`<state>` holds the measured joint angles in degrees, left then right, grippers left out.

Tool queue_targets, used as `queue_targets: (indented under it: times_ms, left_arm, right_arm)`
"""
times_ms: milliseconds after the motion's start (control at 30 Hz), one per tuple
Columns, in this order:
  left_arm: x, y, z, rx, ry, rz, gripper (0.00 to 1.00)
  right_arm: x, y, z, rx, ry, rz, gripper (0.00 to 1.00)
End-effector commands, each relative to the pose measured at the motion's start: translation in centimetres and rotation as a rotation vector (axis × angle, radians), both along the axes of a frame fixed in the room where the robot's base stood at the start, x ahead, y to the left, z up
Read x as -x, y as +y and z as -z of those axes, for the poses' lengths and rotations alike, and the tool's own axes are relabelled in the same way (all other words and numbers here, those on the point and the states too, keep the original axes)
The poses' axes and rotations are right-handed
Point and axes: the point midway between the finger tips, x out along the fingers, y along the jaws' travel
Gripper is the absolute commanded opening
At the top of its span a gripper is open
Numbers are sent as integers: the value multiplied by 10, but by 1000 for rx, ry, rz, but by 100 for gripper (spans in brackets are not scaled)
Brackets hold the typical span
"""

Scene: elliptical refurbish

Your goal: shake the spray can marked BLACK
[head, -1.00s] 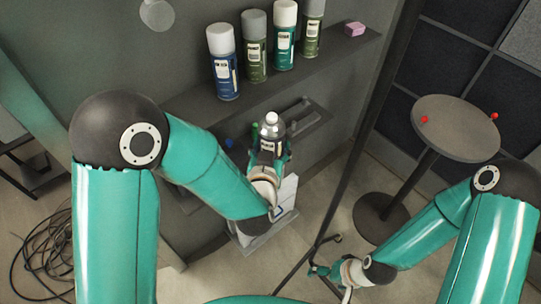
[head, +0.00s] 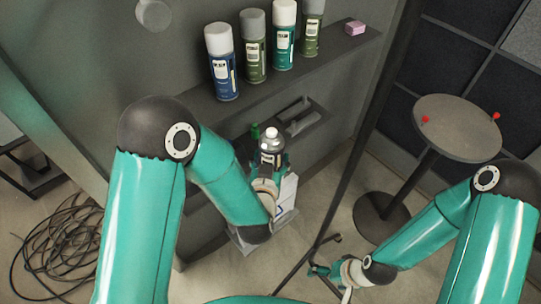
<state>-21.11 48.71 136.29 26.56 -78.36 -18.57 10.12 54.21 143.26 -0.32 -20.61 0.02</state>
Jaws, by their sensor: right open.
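A grey spray can (head: 271,147) with a whitish cap stands upright in my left gripper (head: 269,165), whose fingers close around its lower part. Its label is too small to read. The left arm hides part of the gripper. My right gripper (head: 328,281) is open and empty, low at the bottom of the picture. On the shelf stand a blue can (head: 222,70), an olive can (head: 254,55), a teal can (head: 284,45) and a dark green can (head: 311,35). I cannot read their labels clearly.
The cans' shelf (head: 345,55) also holds a pink block (head: 355,28). Below it is a lower ledge (head: 312,125) with a small green item (head: 255,131). A round stool (head: 455,130) with red knobs stands right of a dark pole (head: 365,130). Cables (head: 55,245) lie on the floor at left.

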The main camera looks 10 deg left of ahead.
Motion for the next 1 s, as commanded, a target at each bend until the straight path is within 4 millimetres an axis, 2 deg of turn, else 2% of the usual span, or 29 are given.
queue_targets:
  times_ms: [67,133,200,233,267,333,367,400,433,467,533,600,633,667,733,767,800,833,867,933,1000]
  left_arm:
    - [-6,0,-6,3,-8,-3,0]
    - [-35,2,-41,11,-27,-10,0]
    - [-58,1,-62,8,-18,-7,0]
    - [-59,1,-62,3,-10,-3,0]
    - [-53,0,-52,-2,2,1,0]
    - [-21,-1,-16,-12,21,8,0]
    - [-8,-1,-4,-12,21,10,0]
    - [1,-1,4,-8,13,6,0]
    - [2,0,3,-4,4,2,0]
    - [-4,0,-5,1,-7,-2,0]
    - [-35,2,-42,11,-28,-11,0]
    - [-58,2,-62,8,-19,-8,0]
    - [-59,1,-61,4,-10,-3,0]
    - [-53,0,-52,-2,2,1,0]
    - [-20,-1,-16,-11,21,8,0]
    - [-8,-1,-4,-12,21,9,0]
    - [1,-1,4,-8,13,6,0]
    - [2,0,3,-4,4,2,0]
    - [-4,0,-5,1,-7,-2,0]
    - [-35,2,-41,11,-28,-11,0]
    - [-58,2,-62,8,-19,-8,0]
  right_arm:
    - [-1,0,0,0,-2,1,91]
    - [-1,0,0,0,-2,1,91]
    - [-1,0,1,0,-2,1,91]
    - [-1,0,1,0,-2,1,91]
    - [-1,0,1,0,-2,1,91]
    - [-1,0,1,0,-1,0,91]
    - [-1,0,1,0,-1,0,91]
    - [-1,0,0,0,-1,0,91]
    - [-1,0,0,0,-1,0,91]
    - [-1,0,0,0,-1,0,91]
    - [-1,0,0,0,-2,1,91]
    - [-1,0,0,0,-2,1,91]
    - [-1,0,1,0,-2,1,91]
    - [-1,0,1,0,-2,1,91]
    - [-1,0,1,0,-2,1,91]
    - [-1,0,1,0,-1,0,91]
    - [-1,0,0,0,-1,0,91]
    - [-1,0,0,0,-1,0,91]
    - [-1,0,0,0,-1,0,91]
    - [-1,0,0,0,-1,0,91]
    - [-1,0,0,0,-2,1,91]
